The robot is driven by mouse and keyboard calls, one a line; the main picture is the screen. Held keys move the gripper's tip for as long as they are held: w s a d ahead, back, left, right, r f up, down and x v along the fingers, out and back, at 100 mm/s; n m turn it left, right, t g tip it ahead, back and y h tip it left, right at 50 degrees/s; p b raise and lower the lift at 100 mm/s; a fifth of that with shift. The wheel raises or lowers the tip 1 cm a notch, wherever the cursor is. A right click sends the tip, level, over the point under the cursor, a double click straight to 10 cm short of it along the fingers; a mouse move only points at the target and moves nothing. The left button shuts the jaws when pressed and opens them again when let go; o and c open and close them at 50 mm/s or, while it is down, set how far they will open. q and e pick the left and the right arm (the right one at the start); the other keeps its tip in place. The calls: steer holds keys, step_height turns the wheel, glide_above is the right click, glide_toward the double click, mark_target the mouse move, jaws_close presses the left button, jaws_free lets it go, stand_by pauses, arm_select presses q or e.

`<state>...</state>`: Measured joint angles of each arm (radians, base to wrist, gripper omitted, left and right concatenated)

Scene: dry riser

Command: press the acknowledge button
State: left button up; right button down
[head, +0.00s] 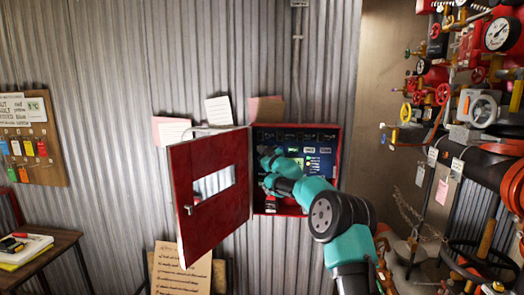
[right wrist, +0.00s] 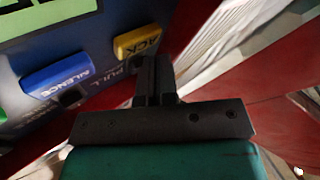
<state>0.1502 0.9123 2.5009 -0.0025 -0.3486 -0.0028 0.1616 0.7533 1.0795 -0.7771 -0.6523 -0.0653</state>
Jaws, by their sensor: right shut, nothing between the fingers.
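The yellow acknowledge button (right wrist: 138,42), lettered "ACK", sits on the blue panel in the right wrist view. My right gripper (right wrist: 157,62) is shut and empty, its tips close beside the lower right of this button. I cannot tell whether they touch it. In the head view my right arm reaches into the open red cabinet (head: 336,150) and hides part of the panel (head: 318,170), its fingertips not clearly seen. My left gripper is not in view.
A blue "SILENCE" button (right wrist: 58,80) sits left of the yellow one. The red cabinet door (head: 212,218) stands open to the left. Red pipes and valves (head: 482,110) crowd the right side. A small table (head: 38,258) stands at the lower left.

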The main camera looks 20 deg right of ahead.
steer(key=shift+s+a, duration=0.2)
steer(key=shift+s, duration=0.05)
steer(key=s+a, duration=0.1)
steer(key=s, duration=0.2)
steer(key=s+a, duration=0.1)
steer(key=shift+s+a, duration=0.15)
steer(key=shift+a, duration=0.15)
stand_by(0.5)
stand_by(0.5)
